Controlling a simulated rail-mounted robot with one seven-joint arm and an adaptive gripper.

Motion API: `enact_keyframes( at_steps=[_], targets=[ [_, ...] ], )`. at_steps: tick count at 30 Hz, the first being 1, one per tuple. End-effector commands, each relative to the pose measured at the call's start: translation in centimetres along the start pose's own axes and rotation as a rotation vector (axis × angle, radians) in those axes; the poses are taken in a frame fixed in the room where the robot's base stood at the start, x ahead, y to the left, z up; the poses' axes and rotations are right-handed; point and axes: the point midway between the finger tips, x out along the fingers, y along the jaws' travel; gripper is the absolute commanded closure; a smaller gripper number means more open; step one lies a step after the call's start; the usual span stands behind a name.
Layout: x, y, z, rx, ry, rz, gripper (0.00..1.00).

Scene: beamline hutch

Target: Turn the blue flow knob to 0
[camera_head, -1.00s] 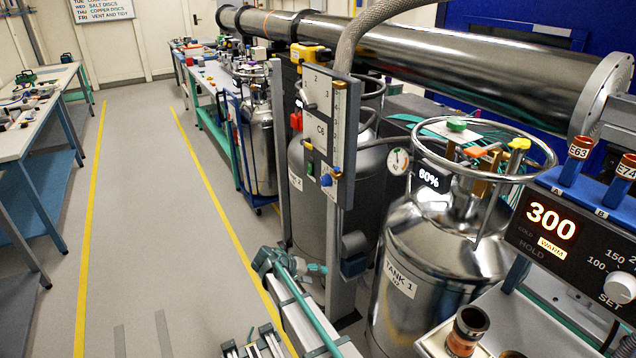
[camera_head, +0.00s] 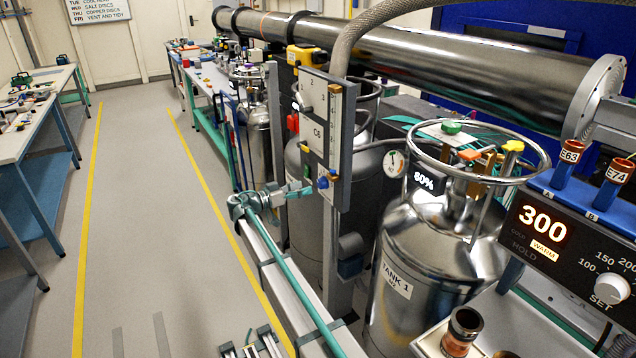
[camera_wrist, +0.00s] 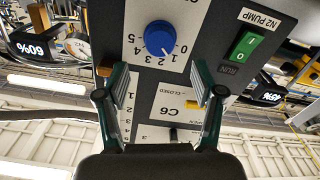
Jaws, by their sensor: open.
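The blue flow knob (camera_wrist: 159,36) is on a white dial plate with numbers from 0 to 5, at the top of the wrist view. A pale mark on the knob seems to face the low numbers; I cannot read the exact setting. In the head view the knob (camera_head: 323,182) is small, low on the grey post-mounted panel (camera_head: 346,130). My gripper (camera_wrist: 160,82) is open and empty, its two fingers spread wide below the knob in the picture and apart from it. In the head view my gripper (camera_head: 300,190) is just left of the knob.
A green N2 pump switch (camera_wrist: 245,47) is right of the knob. The C6 plate (camera_wrist: 172,105) with a yellow slider is below the dial in the wrist view. Tank 1 (camera_head: 398,278) stands right of the panel post. The aisle floor (camera_head: 140,220) at left is clear.

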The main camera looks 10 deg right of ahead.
Motion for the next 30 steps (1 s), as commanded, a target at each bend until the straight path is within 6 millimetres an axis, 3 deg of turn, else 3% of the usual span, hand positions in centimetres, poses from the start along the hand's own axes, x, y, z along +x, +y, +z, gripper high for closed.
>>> enact_keyframes(
  at_steps=[6, 12, 24, 26, 30],
  targets=[
    [4.0, 0.1, -0.2, -0.002, -0.001, 0.003, 0.33],
    [6.2, 0.0, -0.1, -0.002, -0.001, 0.001, 0.33],
    [6.8, 0.0, 0.0, -0.002, -0.001, 0.000, 0.33],
    [6.8, 0.0, 0.0, -0.002, -0.001, 0.000, 0.39],
    [6.8, 0.0, 0.0, -0.002, -0.001, 0.000, 0.63]
  ],
)
